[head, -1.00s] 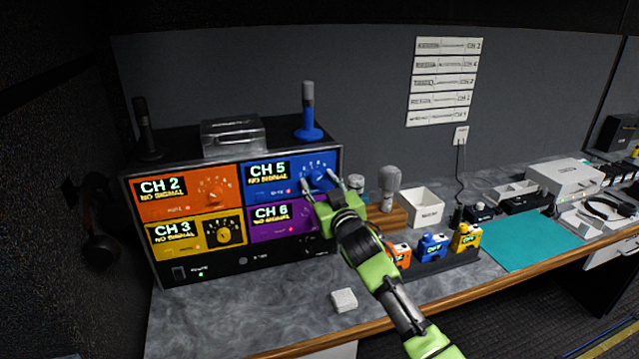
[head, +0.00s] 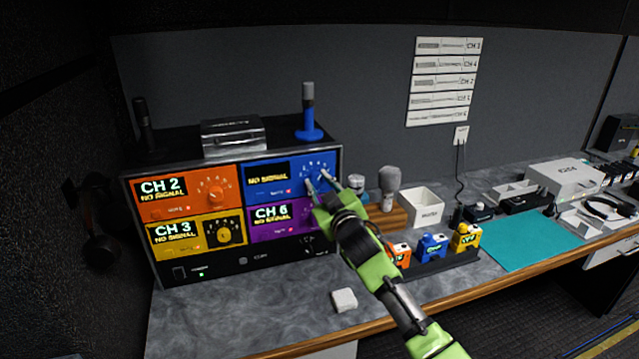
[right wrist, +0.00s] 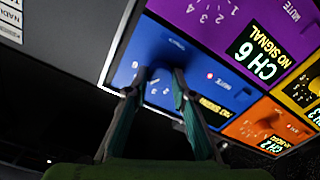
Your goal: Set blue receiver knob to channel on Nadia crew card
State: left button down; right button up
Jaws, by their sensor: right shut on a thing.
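The blue receiver panel (head: 283,184) is at the top right of the receiver rack in the head view. Its display (head: 268,174) reads NO SIGNAL with no channel number showing. My right gripper (head: 317,179) is at this panel, its two fingers shut on the blue knob (head: 320,182), which they largely hide. In the right wrist view the blue panel (right wrist: 160,45) is upside down, with the fingers (right wrist: 159,78) around the knob. The crew cards (head: 443,82) hang on the wall; names are too blurred in the head view. One card (right wrist: 11,18) partly shows NADI in the wrist view.
Orange (head: 188,190), yellow (head: 195,233) and purple (head: 270,222) panels adjoin the blue one, reading CH 2, CH 3 and CH 6. A microphone (head: 390,183), a white bin (head: 421,207) and beltpacks (head: 432,247) stand right of the rack. A white block (head: 343,300) lies in front.

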jog(key=shift+n, duration=1.3)
jog(key=o, duration=1.1)
jog(key=v, duration=1.2)
